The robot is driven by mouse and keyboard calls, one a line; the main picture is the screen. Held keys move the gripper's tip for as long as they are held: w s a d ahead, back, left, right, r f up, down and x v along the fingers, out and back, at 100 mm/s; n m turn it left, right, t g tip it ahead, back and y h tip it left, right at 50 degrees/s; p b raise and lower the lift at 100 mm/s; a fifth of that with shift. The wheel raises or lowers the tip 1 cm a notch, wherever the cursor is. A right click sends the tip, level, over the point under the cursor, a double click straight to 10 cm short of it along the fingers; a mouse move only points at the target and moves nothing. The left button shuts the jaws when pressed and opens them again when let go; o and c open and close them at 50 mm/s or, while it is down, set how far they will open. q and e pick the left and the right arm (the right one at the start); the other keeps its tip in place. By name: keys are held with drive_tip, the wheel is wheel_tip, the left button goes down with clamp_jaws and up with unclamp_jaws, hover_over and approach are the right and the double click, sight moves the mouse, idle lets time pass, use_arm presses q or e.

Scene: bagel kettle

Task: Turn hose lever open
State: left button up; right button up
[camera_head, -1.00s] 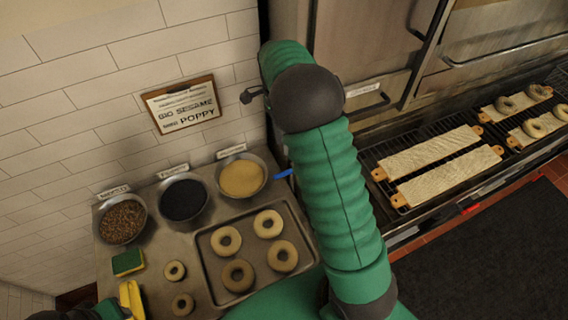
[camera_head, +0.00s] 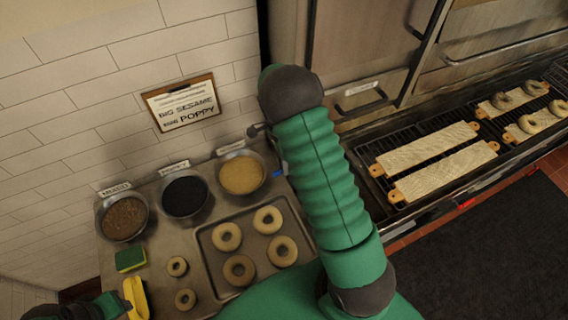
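My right arm rises through the middle of the view, green with a dark joint at its top. A small dark part, apparently the tip of my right gripper (camera_head: 257,130), sticks out left of the arm; the arm hides the rest, so its opening is unclear. A small blue piece (camera_head: 277,172) shows between the sesame bowl and my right arm, mostly covered; I cannot tell whether it is the hose lever. No other hose or lever shows. Part of my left arm is at the bottom left corner; its fingers cannot be made out.
A metal counter holds three bowls of toppings, including the sesame bowl (camera_head: 242,174), a tray (camera_head: 207,262) of bagels, smaller bagels (camera_head: 177,266) and a sponge (camera_head: 130,259). A yellow object (camera_head: 136,297) lies near my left arm. Oven racks with bagel boards (camera_head: 428,148) are at right.

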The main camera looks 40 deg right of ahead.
clamp_jaws()
drive_tip(key=shift+d, duration=0.1)
drive_tip(key=shift+w+d+r, duration=0.1)
drive_tip(key=shift+r, duration=0.05)
idle(0.8)
drive_tip(key=shift+s+d+n+t+h, duration=0.4)
drive_tip(key=shift+s+n, duration=0.65)
drive_tip(key=shift+n, duration=2)
drive_tip(key=shift+s+d+n+t+h, duration=0.2)
drive_tip(key=shift+s+d+n+h, duration=0.6)
drive_tip(key=shift+n, duration=2.2)
drive_tip(key=shift+s+d+n+t+h, duration=0.1)
drive_tip(key=shift+s+n+t+h, duration=0.15)
drive_tip(key=shift+s+n, duration=1.95)
drive_tip(key=shift+w+n, duration=0.85)
